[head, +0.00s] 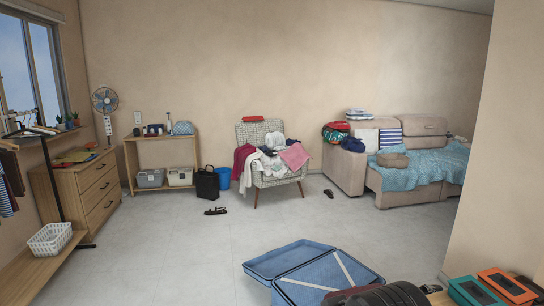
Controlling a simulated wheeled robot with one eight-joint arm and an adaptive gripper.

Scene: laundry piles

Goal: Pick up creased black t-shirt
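I cannot clearly make out a creased black t-shirt at this distance. A pile of clothes (268,165) lies on the checked armchair (293,185), with white, pink and dark red pieces and a small dark patch (266,150) among them. A dark navy or black cloth (352,145) hangs at the arm of the beige sofa, below red and green cloths (335,131); its kind is too small to tell.
An open blue suitcase (290,262) lies on the floor in front. Sandals (215,211) and a shoe (329,193) lie near the armchair. A dresser (95,190) is left; the middle floor is mostly clear.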

